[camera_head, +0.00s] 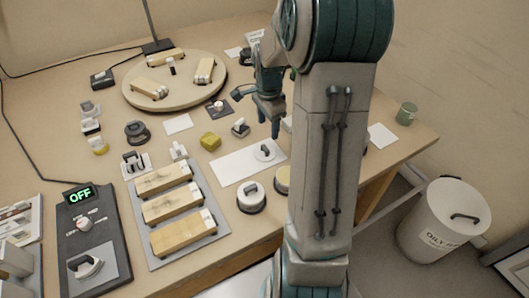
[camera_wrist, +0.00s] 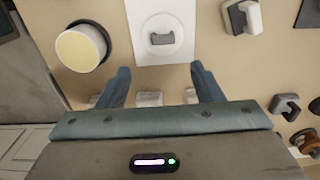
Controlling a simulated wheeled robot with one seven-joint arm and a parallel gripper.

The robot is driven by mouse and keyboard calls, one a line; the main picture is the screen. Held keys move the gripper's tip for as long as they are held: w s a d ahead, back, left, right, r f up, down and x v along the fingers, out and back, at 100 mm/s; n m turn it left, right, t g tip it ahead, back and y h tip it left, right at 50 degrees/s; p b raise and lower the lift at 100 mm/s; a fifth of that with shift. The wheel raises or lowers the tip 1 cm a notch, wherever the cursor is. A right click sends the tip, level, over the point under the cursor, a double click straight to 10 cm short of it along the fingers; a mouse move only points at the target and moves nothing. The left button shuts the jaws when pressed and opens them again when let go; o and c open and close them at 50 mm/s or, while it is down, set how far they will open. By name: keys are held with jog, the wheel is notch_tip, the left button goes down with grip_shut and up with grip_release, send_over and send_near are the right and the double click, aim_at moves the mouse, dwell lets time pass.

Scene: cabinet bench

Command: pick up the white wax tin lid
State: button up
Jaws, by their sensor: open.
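A white round lid (camera_head: 264,153) with a dark arched handle lies flat on a white sheet (camera_head: 228,168). In the wrist view the lid (camera_wrist: 161,31) lies on the sheet, ahead of my fingertips and roughly centred between them. My gripper (camera_head: 272,122) is open and empty, above the bench and apart from the lid; its two fingers also show in the wrist view (camera_wrist: 160,78). An open round tin of pale yellow wax (camera_wrist: 80,48) stands left of the lid in the wrist view. In the head view my arm partly hides this tin (camera_head: 282,180).
Another round tin with a white handled top (camera_head: 251,197) stands near the front edge. A grey tray (camera_head: 212,223) holds wooden blocks. A round turntable (camera_head: 185,100) is at the back.

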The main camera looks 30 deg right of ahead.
aim_at(266, 147)
jog(key=f, duration=0.9)
jog(key=shift+w+a+f, duration=0.1)
jog(key=shift+w+f, duration=0.15)
jog(key=shift+f, duration=0.15)
jog(key=c, duration=1.1)
